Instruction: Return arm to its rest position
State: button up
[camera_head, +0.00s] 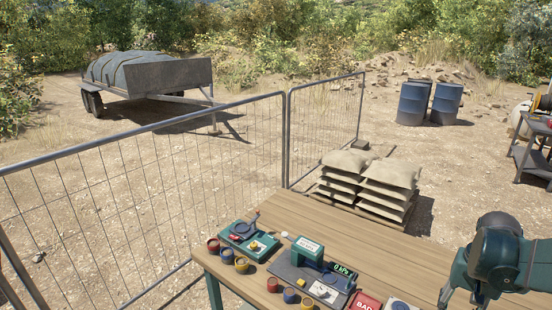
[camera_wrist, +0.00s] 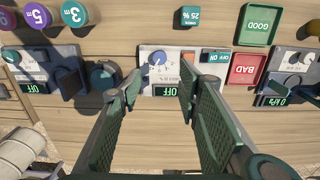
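My gripper (camera_wrist: 158,92) shows in the wrist view with its two green-padded fingers apart and nothing between the pads. It is over the workbench (camera_wrist: 135,15), above a white and grey device with a blue dial (camera_wrist: 160,58) and an "OFF" display. How far the fingertips are above the device is hard to tell. In the head view my dark green arm is at the lower right, over the right part of the wooden bench (camera_head: 390,243); the fingers are out of sight there.
Green GOOD (camera_wrist: 260,25) and red BAD (camera_wrist: 243,70) trays and several coloured caps lie around the device. In the head view, instruments (camera_head: 310,275) crowd the bench front. Sandbags (camera_head: 370,175) and a mesh fence (camera_head: 150,185) stand beyond. The bench middle is clear.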

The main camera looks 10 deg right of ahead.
jog(key=w+a+r+n+t, duration=0.1)
jog(key=a+r+n+t, duration=0.1)
jog(key=a, duration=0.9)
jog(key=w+a+r+n+t, duration=0.2)
jog(key=a+r+n, duration=0.2)
jog(key=a, duration=0.7)
jog(key=w+a+r+n+t, duration=0.1)
jog(key=a+r+n+t, duration=0.2)
jog(key=a, duration=0.8)
jog(key=shift+w+r, duration=0.15)
jog(key=shift+r, duration=1.05)
notch_tip(320, 180, down, 16)
jog(key=b, duration=1.6)
